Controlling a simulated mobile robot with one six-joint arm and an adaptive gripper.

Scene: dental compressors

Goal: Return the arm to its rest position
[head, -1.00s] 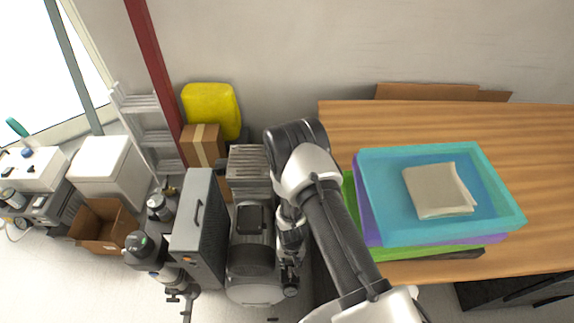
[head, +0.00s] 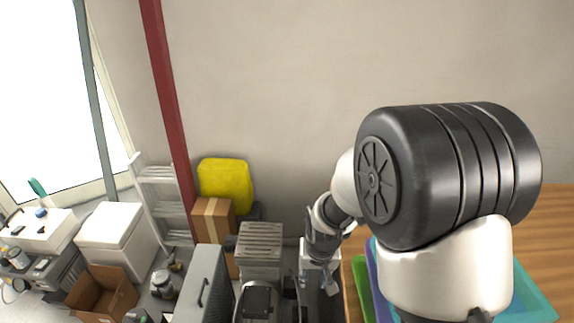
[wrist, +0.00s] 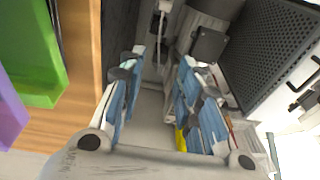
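My arm is raised, and its large black and white joint fills the right of the head view. My gripper (head: 318,284) points down at the left edge of the wooden table (head: 551,222), beside the grey slatted machine part (head: 261,243). In the wrist view my gripper (wrist: 163,58) has its two blue-padded fingers apart, with nothing held between them. The teal tray (head: 532,296) on the table is mostly hidden behind my arm.
The grey perforated cabinet (wrist: 270,50) shows at the wrist view's right. A green tray (wrist: 32,50) and a purple tray (wrist: 8,115) lie at its left. A cardboard box (head: 213,220), a yellow container (head: 226,183) and a ladder (head: 160,205) stand by the wall.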

